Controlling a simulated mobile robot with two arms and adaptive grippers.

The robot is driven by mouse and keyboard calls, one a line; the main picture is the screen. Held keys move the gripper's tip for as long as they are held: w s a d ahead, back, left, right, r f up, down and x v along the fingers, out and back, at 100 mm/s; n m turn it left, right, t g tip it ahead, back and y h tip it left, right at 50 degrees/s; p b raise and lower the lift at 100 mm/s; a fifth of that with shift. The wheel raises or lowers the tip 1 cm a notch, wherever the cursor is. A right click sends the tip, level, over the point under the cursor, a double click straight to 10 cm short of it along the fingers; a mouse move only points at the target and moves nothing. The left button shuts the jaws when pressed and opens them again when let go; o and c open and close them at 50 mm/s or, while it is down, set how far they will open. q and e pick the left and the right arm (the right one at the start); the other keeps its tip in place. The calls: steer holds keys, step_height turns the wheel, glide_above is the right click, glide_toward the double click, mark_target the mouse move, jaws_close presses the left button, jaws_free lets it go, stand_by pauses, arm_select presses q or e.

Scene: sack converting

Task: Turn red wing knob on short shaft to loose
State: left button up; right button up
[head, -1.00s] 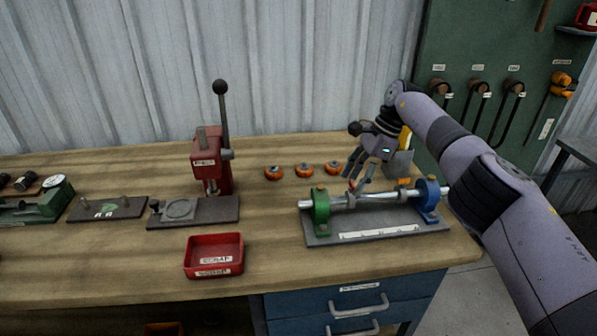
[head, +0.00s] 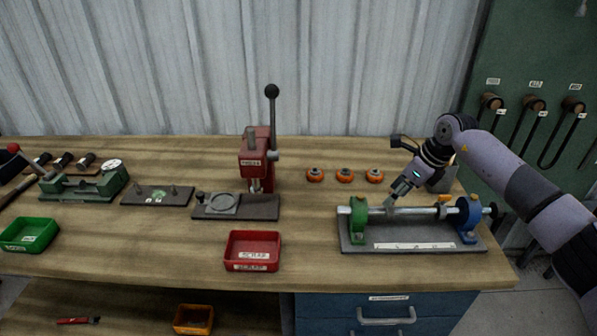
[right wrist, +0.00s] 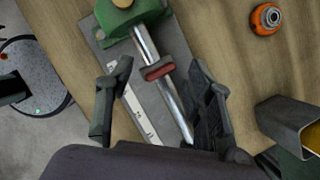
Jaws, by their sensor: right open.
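A red wing knob (right wrist: 157,71) sits on a bright metal shaft (right wrist: 146,45) near the green bearing block (right wrist: 122,18) in the right wrist view. In the head view the shaft (head: 415,210) runs from the green block (head: 359,222) to a blue block (head: 469,217). My right gripper (head: 394,198) is at the shaft nearer the green block and seems to hide the knob there. In the right wrist view its open fingers stand either side of the shaft, with the knob between the tips and apart from both. My left gripper is not in view.
The shaft stands on a grey base plate (head: 415,247) with a white label strip. Several orange round parts (head: 345,175) lie behind it. A red press (head: 258,165) and a red tray (head: 252,251) are to its left. A grey box (right wrist: 290,121) stands right of the gripper.

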steer(key=m+h+p, duration=0.1)
steer(key=m+p, duration=0.2)
steer(key=m+t+h+p, duration=0.1)
steer(key=m+p, duration=0.2)
steer(key=p, duration=0.1)
steer(key=m+h+p, duration=0.1)
steer(key=m+p, duration=0.2)
steer(key=p, duration=0.1)
steer(key=shift+s+a+r+t, duration=0.2)
steer(key=shift+a+r+t, duration=0.1)
steer(key=shift+a+r, duration=0.1)
steer(key=shift+m+h+p, duration=0.3)
steer(key=shift+m+p, duration=0.15)
steer(key=shift+m, duration=0.25)
steer(key=shift+s+r+b, duration=0.35)
steer(key=shift+r+b, duration=0.2)
steer(key=shift+b, duration=0.3)
steer(key=b+v, duration=0.5)
steer(key=v, duration=1)
steer(key=s+a+y, duration=0.4)
steer(key=a+y, duration=0.3)
steer(key=a, duration=0.4)
steer(key=s+a+n+g+y, duration=0.1)
steer(key=s+a+y, duration=0.4)
steer(key=a, duration=0.6)
steer(key=shift+a+f+g+y, duration=0.3)
steer(key=shift+f+y, duration=0.15)
steer(key=shift+y, duration=0.95)
